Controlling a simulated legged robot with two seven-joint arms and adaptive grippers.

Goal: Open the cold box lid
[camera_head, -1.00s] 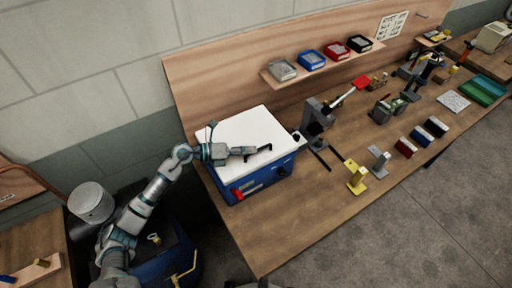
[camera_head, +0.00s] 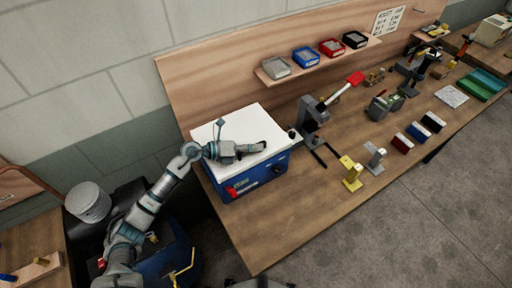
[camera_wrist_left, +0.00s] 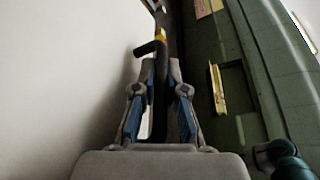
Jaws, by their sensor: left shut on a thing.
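The cold box (camera_head: 258,178) is a blue case at the left end of the workbench, with a red latch on its front. Its white lid (camera_head: 222,132) lies flat on top and looks closed. My left gripper (camera_head: 262,147) is over the lid near its front right part, and it hides the black lid handle in the head view. In the left wrist view, my left gripper (camera_wrist_left: 160,68) has its fingers around a dark bar (camera_wrist_left: 172,38), which looks like the handle. The white lid surface (camera_wrist_left: 60,80) fills the left side. My right gripper is not in view.
A grey press with a red-tipped lever (camera_head: 315,115) stands close to the box's right. Yellow (camera_head: 352,175) and grey (camera_head: 375,158) brackets stand further right. A shelf with several small bins (camera_head: 305,58) hangs behind. The bench front is clear.

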